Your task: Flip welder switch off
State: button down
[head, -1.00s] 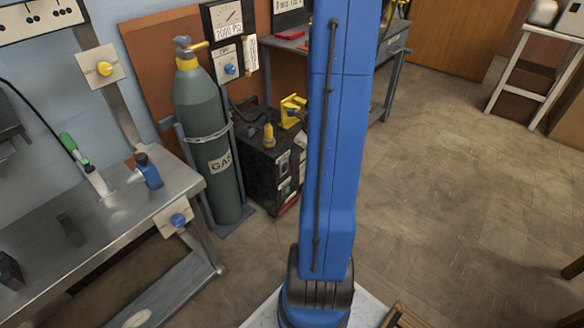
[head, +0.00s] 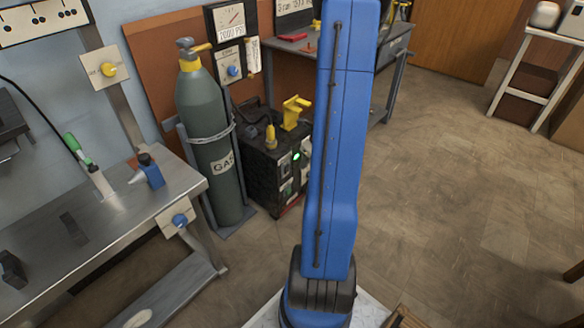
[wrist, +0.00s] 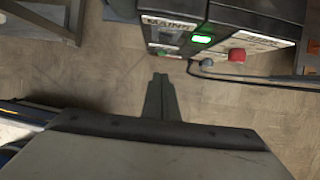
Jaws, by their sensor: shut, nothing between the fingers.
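The welder (head: 262,178) is a dark box on the floor beside the gas cylinder in the head view. Its front, marked MAINS (wrist: 168,22), fills the top middle of the wrist view. A green light glows on it (wrist: 203,39), also visible in the head view (head: 297,156). A dark panel (wrist: 170,38) sits beside the light under the label; I cannot tell the switch lever's position. My gripper (wrist: 160,77) is shut and empty, its tips a little short of the welder front in the picture. The blue arm hides my gripper in the head view.
The gas cylinder (head: 208,140) stands left of the welder. A metal bench (head: 130,215) is at the left. A cable (wrist: 240,77) runs past a red knob (wrist: 237,55) and a grey knob (wrist: 208,62). Open floor (head: 450,190) lies at the right.

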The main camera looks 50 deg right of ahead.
aim_at(287, 170)
jog(key=w+f, duration=0.6)
jog(key=shift+w+a, duration=0.25)
jog(key=shift+w, duration=0.05)
dwell(0.3)
jog(key=shift+f, duration=0.1)
jog(key=shift+w, duration=0.2)
jog(key=shift+r, duration=0.2)
jog(key=shift+r, duration=0.65)
